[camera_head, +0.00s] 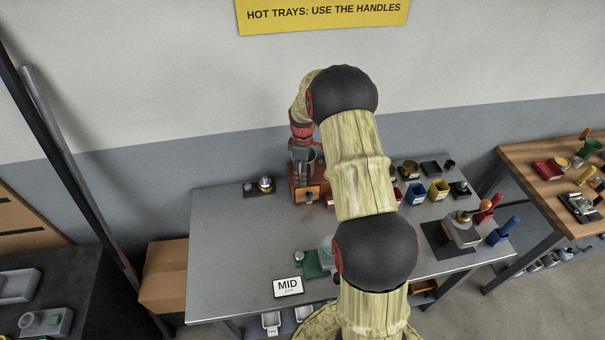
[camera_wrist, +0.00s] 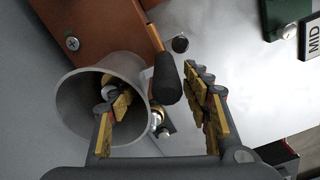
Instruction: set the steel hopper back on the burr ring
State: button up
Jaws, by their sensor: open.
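The steel hopper, a grey open-mouthed cylinder (camera_wrist: 70,105), is at the left of the wrist view beside the orange-brown grinder body (camera_wrist: 92,30). My gripper (camera_wrist: 150,78) is open. Its left finger overlaps the hopper's mouth and seems to reach inside it; its right finger is outside, with the hopper's right wall between them. I cannot tell whether either touches. In the head view the grinder (camera_head: 308,193) stands at the back of the steel table, under my wrist. The burr ring cannot be made out, nor whether the hopper is seated on it.
A black-knobbed handle (camera_wrist: 167,80) shows between my fingers. A green object (camera_wrist: 284,16) and the MID card (camera_head: 288,286) are toward the table's front. A small metal item (camera_head: 265,183) sits on a dark mat, back left. Coloured bins (camera_head: 415,193) stand right. The left tabletop is clear.

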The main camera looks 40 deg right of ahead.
notch_tip(320, 180, up, 12)
dwell(0.8)
dwell(0.5)
